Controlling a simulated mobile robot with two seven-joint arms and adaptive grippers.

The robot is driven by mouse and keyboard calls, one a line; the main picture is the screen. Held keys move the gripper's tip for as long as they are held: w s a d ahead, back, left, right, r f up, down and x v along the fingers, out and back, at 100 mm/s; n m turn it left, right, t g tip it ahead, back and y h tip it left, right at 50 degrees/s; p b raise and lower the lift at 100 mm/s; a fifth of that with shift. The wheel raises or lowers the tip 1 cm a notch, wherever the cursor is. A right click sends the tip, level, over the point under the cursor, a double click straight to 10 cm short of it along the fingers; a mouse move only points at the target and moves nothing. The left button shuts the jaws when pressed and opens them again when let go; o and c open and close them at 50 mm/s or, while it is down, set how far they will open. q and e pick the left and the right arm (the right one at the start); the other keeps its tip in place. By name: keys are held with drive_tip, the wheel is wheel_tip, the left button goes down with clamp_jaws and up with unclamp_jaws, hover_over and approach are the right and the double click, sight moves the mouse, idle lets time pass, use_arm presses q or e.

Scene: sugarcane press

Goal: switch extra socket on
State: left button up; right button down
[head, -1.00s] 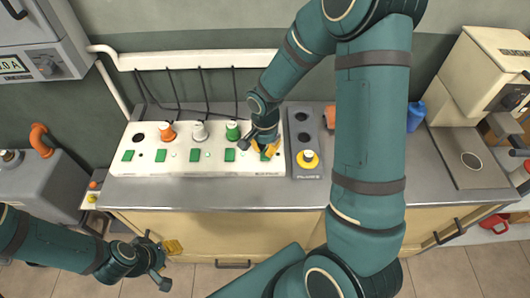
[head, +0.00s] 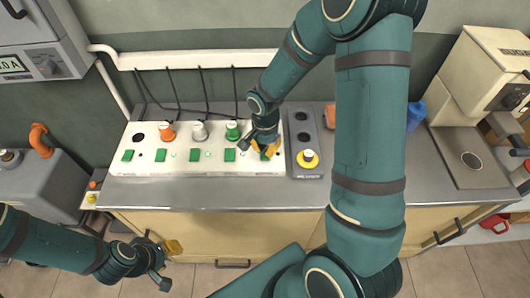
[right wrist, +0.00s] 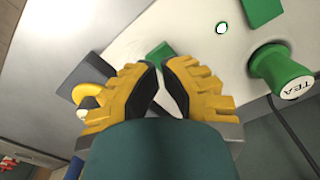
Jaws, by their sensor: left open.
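A long white socket strip (head: 190,169) with a row of green switches lies on the counter. Its rightmost green switch (right wrist: 159,55) shows just beyond my right fingertips in the right wrist view; I cannot tell whether they touch it. My right gripper (right wrist: 161,65) points down at the strip's right end, its yellow fingers close together with nothing seen between the tips. It also shows in the head view (head: 265,151), where it partly covers that switch. The switch's position is unclear. My left gripper (head: 168,262) is open and empty, low in front of the cabinet.
A grey socket block (head: 303,135) with a yellow plug (head: 308,159) stands right of the strip. A green plug (head: 232,131) marked TEA, a white plug (head: 200,131) and an orange plug (head: 167,131) sit in the strip. A cream machine (head: 485,75) stands far right.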

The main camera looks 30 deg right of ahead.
sight(265, 157)
drive_tip(key=shift+f+b, duration=1.55)
drive_tip(key=shift+f, duration=0.15)
idle(0.7)
drive_tip(key=shift+r, duration=0.1)
drive_tip(key=shift+r+p, duration=2.4)
drive_tip(key=shift+r, duration=1.1)
drive_tip(key=shift+f, duration=0.1)
